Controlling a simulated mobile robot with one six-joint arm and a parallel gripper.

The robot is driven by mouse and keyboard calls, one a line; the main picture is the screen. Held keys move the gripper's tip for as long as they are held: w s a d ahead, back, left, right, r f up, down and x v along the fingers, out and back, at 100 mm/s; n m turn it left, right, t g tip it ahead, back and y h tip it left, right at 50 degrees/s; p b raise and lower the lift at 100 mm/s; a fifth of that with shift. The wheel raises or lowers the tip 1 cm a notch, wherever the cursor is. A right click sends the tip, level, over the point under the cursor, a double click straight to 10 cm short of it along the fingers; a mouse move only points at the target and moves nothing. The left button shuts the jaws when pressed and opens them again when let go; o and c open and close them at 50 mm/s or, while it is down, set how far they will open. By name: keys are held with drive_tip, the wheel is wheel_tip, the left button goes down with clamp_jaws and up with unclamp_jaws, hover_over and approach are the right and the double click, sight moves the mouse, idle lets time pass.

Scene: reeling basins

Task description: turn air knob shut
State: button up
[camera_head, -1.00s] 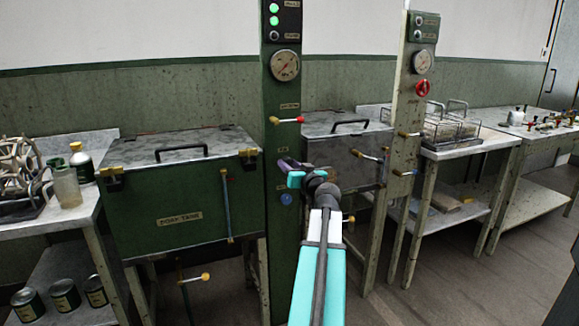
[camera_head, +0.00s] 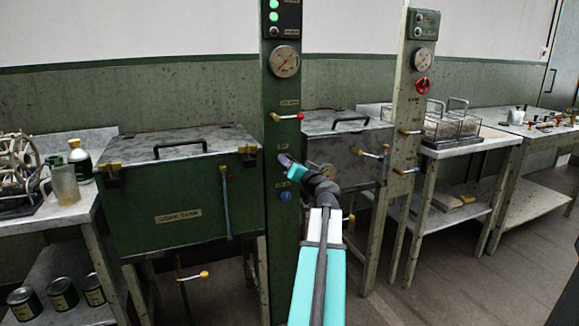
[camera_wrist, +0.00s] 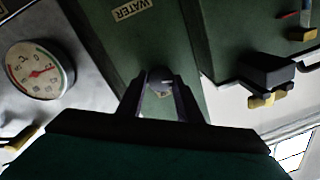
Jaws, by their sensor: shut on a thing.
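My gripper (camera_head: 291,166) reaches the green post (camera_head: 281,80) at mid height, just below a small label. In the wrist view my gripper (camera_wrist: 160,88) has its two dark fingers on either side of a small grey round knob (camera_wrist: 160,75), shut on it. The knob sits on the green post face, close to a label reading WATER (camera_wrist: 133,9). This appears to be the air knob. In the head view my gripper covers it, and its pointer angle is hard to read. A blue knob (camera_head: 286,197) sits lower on the same post.
A green tank (camera_head: 180,200) stands left, a grey tank (camera_head: 345,150) right.

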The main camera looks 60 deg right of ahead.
drive_tip(key=shift+f+m+h+p, duration=0.1)
drive_tip(key=shift+m+h+p, duration=0.4)
drive_tip(key=shift+m, duration=3.2)
drive_tip(key=shift+m+h+p, duration=0.2)
drive_tip(key=shift+m+p, duration=0.55)
drive_tip(key=shift+m, duration=2.95)
drive_tip(key=o, duration=1)
drive_tip(key=shift+o, duration=0.2)
drive_tip(key=shift+a, duration=0.15)
